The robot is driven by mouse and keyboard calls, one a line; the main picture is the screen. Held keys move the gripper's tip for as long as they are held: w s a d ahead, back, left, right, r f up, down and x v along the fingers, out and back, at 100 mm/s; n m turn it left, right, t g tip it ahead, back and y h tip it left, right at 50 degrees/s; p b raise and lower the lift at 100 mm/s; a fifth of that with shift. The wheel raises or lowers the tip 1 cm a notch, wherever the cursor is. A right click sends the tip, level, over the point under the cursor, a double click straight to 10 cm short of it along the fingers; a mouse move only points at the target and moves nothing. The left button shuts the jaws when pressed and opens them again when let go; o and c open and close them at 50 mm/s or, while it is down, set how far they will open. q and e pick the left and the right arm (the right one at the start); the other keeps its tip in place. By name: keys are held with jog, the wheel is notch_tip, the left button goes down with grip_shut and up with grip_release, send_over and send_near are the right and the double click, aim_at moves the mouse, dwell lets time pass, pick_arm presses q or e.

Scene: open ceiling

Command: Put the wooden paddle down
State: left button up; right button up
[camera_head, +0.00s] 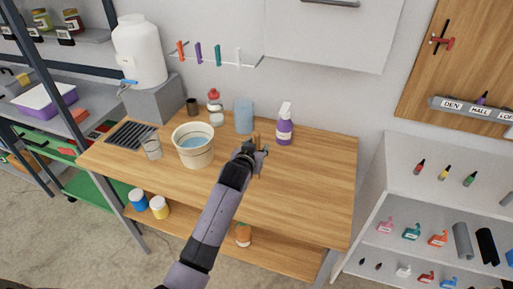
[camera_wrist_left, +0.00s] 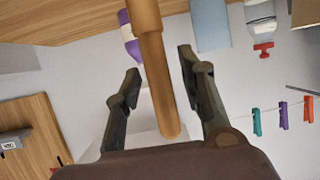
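The wooden paddle shows in the left wrist view as a round brown handle (camera_wrist_left: 155,85) running from the top edge down between my fingers. My left gripper (camera_wrist_left: 160,68) has its two fingers apart on either side of the handle, with a clear gap on the right side. In the head view my left gripper (camera_head: 258,150) is over the back middle of the wooden table (camera_head: 300,190). Only a small brown piece of the paddle (camera_head: 257,137) shows beside it. The paddle's far end is hidden, and I cannot tell what it rests on. My right gripper is out of view.
A bucket (camera_head: 193,154) and a clear cup (camera_head: 152,149) stand left of my gripper. The table's right half is clear.

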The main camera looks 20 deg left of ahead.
pick_arm(q)
jog(key=shift+r, duration=0.15)
jog(key=b+v, duration=0.1)
jog(key=v, duration=1.1)
jog(key=shift+a, duration=0.1)
